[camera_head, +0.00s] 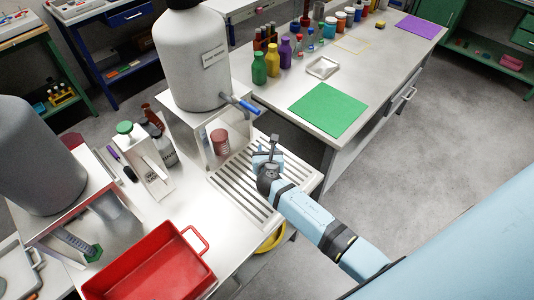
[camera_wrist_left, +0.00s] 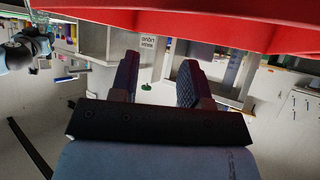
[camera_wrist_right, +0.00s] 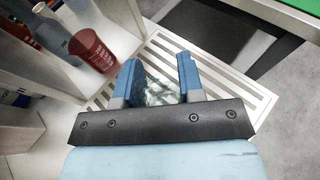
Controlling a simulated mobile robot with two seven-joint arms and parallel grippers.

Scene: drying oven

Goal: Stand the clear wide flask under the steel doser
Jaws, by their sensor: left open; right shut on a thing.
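My right gripper (camera_head: 268,158) is over the slatted drip tray (camera_head: 238,180), in front of a large light grey tank (camera_head: 190,60) with a blue tap (camera_head: 243,105). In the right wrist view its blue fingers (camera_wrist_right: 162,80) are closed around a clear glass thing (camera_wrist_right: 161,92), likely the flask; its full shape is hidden. The tray's slats show behind it. I cannot tell whether it touches the tray. Which vessel is the steel doser is unclear; a darker grey tank (camera_head: 35,155) stands at left. My left gripper (camera_wrist_left: 160,82) is open and empty in the left wrist view, beside the red bin.
A dark red cup (camera_head: 220,140) stands under the light grey tank's stand. A red bin (camera_head: 150,268) is at the front. A green mat (camera_head: 328,110) lies on the far bench.

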